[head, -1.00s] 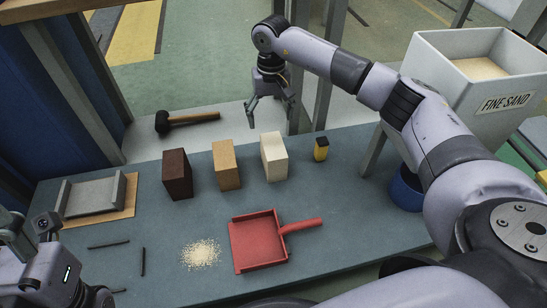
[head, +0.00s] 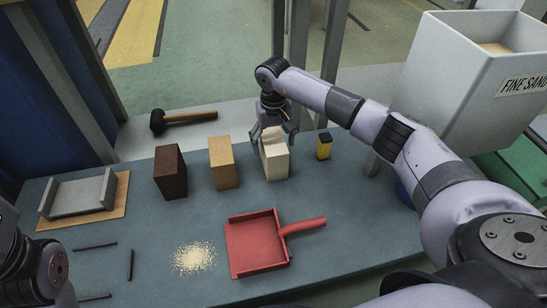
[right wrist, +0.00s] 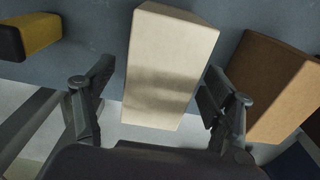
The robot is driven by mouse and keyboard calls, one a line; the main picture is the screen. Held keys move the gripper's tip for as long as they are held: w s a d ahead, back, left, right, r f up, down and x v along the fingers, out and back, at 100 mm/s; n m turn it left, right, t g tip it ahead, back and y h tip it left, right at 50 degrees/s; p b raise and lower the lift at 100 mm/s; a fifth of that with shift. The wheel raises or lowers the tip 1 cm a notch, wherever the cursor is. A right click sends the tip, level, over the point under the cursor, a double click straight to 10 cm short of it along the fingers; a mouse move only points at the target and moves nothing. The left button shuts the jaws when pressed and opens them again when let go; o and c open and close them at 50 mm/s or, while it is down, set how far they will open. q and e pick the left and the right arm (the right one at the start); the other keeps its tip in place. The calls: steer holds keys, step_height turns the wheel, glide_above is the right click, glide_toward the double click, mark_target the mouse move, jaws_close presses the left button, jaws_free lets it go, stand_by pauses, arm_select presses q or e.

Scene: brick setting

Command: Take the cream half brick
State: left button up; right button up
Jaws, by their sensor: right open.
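The cream half brick (head: 274,160) stands upright on the blue-grey bench top, right of the tan brick. In the right wrist view the cream half brick (right wrist: 165,65) fills the middle, between the two fingers. My right gripper (head: 272,140) is open at the top of the cream brick, one finger to each side. In the right wrist view the right gripper (right wrist: 158,110) shows a gap on the left, and its right finger is close to the brick. My left gripper (head: 40,265) is only partly in view at the lower left; its fingertips cannot be made out.
A tan brick (head: 222,165) and a dark brown brick (head: 171,175) stand to the left. A yellow-and-black block (head: 324,147) stands close on the right. A red dustpan (head: 255,245), a sand pile (head: 193,257) and a grey tray (head: 80,195) lie on the bench. A black mallet (head: 180,120) lies behind.

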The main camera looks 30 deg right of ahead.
step_height(320, 180, down, 4)
steer(key=shift+r+b, duration=0.1)
steer(key=shift+b, duration=0.75)
steer(key=shift+r, duration=0.1)
steer(key=shift+c, duration=0.4)
jaws_close()
